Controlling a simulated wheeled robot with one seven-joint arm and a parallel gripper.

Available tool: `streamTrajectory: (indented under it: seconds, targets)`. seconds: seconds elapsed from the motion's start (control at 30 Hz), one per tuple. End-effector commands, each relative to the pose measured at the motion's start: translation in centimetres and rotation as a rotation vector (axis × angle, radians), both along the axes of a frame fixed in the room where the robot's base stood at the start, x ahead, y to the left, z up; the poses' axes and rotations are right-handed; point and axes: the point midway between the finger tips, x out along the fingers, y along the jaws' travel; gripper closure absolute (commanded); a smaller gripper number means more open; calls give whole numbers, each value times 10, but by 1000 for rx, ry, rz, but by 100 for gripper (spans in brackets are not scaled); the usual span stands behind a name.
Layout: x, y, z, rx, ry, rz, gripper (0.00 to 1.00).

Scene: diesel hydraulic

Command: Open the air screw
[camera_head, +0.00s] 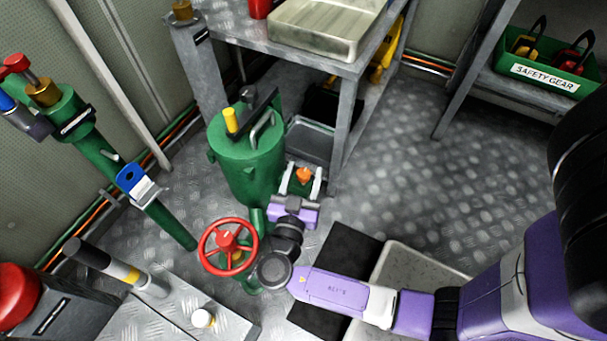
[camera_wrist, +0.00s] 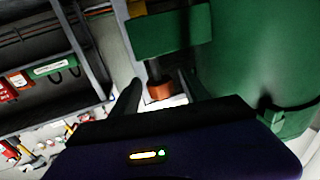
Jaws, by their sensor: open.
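An orange screw-like knob (camera_head: 303,174) sits low at the right side of the green tank (camera_head: 245,165). It is probably the air screw, but no label shows. In the wrist view it appears as a copper-orange piece (camera_wrist: 160,91) on a dark stem below a green block (camera_wrist: 172,32). My gripper (camera_head: 302,181) is at the knob, with one grey finger on each side. In the wrist view my gripper (camera_wrist: 161,80) is open, its dark fingers apart around the knob. I cannot tell whether either finger touches it.
A red handwheel (camera_head: 228,246) stands close left of my wrist. A metal table (camera_head: 345,65) with a tray (camera_head: 325,28) is behind the tank. A green safety gear box (camera_head: 545,70) sits on a shelf at the right. The floor (camera_head: 430,165) between is clear.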

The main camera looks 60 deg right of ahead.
Motion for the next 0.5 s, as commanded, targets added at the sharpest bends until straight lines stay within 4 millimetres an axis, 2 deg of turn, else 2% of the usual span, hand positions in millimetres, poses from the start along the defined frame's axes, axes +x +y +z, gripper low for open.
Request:
streamTrajectory:
  seconds: [0.2, 0.4, 0.47, 0.5]
  targets:
    - [0, 0, 0, 0, 0, 0, 47]
    - [0, 0, 0, 0, 0, 0, 86]
    - [0, 0, 0, 0, 0, 0, 98]
    - [0, 0, 0, 0, 0, 0, 100]
